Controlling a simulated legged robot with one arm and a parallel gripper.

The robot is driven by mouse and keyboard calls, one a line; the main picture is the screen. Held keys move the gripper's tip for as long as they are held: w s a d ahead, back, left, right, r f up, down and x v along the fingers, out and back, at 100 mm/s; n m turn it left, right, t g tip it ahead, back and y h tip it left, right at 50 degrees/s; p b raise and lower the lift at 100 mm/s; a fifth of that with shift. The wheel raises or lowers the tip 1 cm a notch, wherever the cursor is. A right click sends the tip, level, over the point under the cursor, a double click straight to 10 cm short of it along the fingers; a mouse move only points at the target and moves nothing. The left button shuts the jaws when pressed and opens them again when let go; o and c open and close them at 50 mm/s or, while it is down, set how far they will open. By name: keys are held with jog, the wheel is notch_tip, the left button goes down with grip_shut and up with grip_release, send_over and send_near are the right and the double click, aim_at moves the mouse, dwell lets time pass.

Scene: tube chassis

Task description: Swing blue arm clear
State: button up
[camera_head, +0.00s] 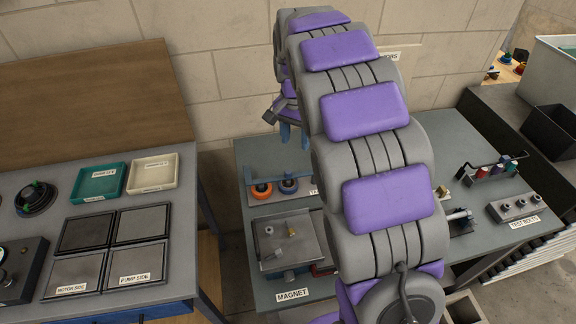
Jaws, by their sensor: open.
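My gripper (294,144) is at the end of my purple and grey arm, left of the arm's segments. Its blue fingertips point down and are open, with nothing seen between them. Below them, on the grey bench, is a blue bar with upright ends (250,175), perhaps the blue arm. It lies behind an orange ring (262,190) and a dark blue ring (289,185). The fingertips appear above the bar's right part; I cannot tell whether they touch it. My arm hides what is farther right.
The grey bench (245,225) holds a metal tray (268,263) above the MAGNET label, a spool rack (492,172) and a TEST BOLTS block (515,207). The left table (172,215) holds green (98,183) and cream (153,173) trays. A gap separates the tables; a wall stands behind.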

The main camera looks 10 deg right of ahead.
send_over(288, 171)
jog(key=f+m, duration=0.1)
notch_tip(288, 171, down, 18)
jog(key=b, duration=0.2)
jog(key=shift+s+r+b, duration=0.1)
jog(key=shift+r+b, duration=0.1)
jog(key=shift+b, duration=0.1)
jog(key=shift+c, duration=0.4)
grip_shut()
dwell(0.3)
